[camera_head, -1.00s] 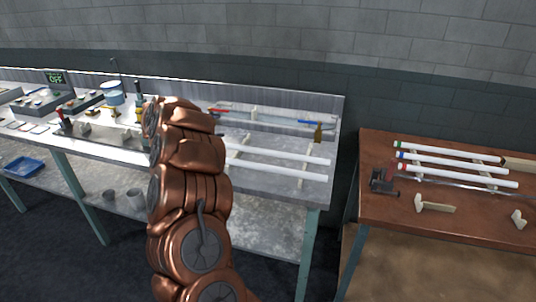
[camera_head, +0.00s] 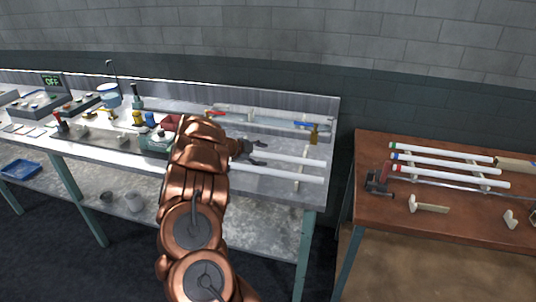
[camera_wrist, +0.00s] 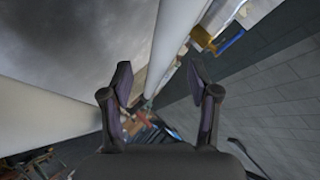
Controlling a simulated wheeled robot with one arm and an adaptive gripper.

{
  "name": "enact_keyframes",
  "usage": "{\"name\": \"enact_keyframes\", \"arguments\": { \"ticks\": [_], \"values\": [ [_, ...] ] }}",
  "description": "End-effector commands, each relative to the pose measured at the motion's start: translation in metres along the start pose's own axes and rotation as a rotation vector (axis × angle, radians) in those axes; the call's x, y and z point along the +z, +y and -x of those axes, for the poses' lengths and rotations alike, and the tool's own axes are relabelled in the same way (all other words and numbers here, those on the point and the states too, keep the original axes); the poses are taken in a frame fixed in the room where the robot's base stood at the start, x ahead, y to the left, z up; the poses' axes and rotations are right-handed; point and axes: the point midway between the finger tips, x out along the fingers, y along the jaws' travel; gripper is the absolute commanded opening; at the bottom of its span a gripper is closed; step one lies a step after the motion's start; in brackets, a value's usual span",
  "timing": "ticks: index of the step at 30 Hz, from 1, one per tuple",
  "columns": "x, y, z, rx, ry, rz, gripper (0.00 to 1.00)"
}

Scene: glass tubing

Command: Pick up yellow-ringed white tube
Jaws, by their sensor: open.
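Two long white tubes lie side by side on the metal bench on supports: a rear tube (camera_head: 290,159) and a front tube (camera_head: 280,174). No yellow ring can be made out on either, and their left ends are hidden by my arm. My gripper (camera_head: 256,152) is open and empty at the left part of the rear tube. In the wrist view a white tube (camera_wrist: 173,40) runs between the open fingers of my gripper (camera_wrist: 160,80), apparently beyond the tips. A second, nearer white tube (camera_wrist: 45,115) crosses the left side. Contact cannot be told.
A brown table (camera_head: 450,225) at right holds three white tubes with green (camera_head: 440,152), blue (camera_head: 440,162) and red (camera_head: 450,176) ends. Clear glassware (camera_head: 270,115) lies along the bench's back. Bottles and instruments crowd the bench's left.

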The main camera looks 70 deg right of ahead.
Motion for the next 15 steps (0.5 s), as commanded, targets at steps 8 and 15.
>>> {"name": "enact_keyframes", "arguments": {
  "ticks": [8,15],
  "values": [
    [-0.001,-0.001,-0.018,-0.001,0.001,0.000,0.61],
    [0.000,-0.001,-0.019,-0.001,0.000,0.000,0.61]
  ]
}}
